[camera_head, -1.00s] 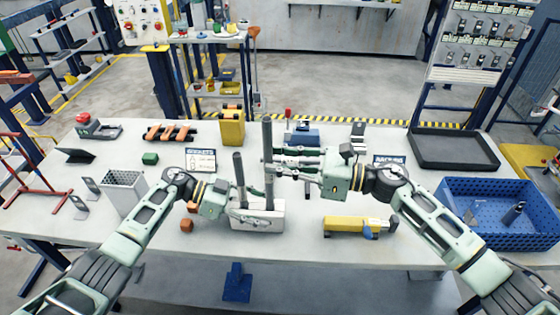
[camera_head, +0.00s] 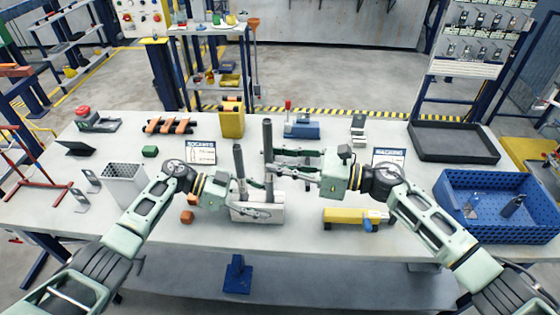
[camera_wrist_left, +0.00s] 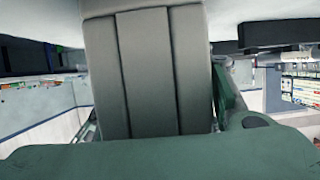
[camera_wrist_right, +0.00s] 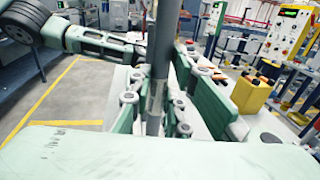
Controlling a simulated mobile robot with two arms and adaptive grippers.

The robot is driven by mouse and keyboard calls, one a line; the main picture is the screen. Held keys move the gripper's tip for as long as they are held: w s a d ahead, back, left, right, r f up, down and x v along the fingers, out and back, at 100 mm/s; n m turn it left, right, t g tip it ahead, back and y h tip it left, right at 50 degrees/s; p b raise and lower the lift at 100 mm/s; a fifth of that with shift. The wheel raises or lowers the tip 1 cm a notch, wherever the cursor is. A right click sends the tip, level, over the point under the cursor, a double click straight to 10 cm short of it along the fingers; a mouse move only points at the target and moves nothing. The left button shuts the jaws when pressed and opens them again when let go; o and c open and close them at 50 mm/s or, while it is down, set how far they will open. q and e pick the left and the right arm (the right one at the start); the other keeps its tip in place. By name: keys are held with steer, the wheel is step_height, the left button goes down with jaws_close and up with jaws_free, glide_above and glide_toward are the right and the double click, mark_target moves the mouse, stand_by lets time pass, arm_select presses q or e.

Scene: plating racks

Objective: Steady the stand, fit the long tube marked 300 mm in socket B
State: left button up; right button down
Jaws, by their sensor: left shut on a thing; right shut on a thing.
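The pale stand (camera_head: 272,212) sits on the table in the middle of the head view. A shorter grey tube (camera_head: 238,160) stands upright at its left side. My left gripper (camera_head: 262,211) is shut on the stand at its front; a grey surface fills much of the left wrist view. The long dark grey tube (camera_head: 267,135) is upright over the right part of the stand. My right gripper (camera_head: 270,168) is shut around it. In the right wrist view, the tube (camera_wrist_right: 163,45) runs between the fingers. Its lower end is partly hidden, so I cannot tell how deep it sits. Socket letters are unreadable.
A perforated holder (camera_head: 124,184) stands farther left. A blue crate (camera_head: 470,218) and black tray (camera_head: 452,147) are at the right.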

steer(key=shift+f, duration=0.45)
steer(key=shift+f, duration=0.35)
steer(key=shift+f, duration=0.3)
steer(key=c, duration=1.6)
jaws_free()
steer(key=shift+o, duration=0.2)
steer(key=shift+d+f, duration=0.1)
steer(key=s+d, duration=0.2)
steer(key=d, duration=0.9)
steer(key=shift+d, duration=0.35)
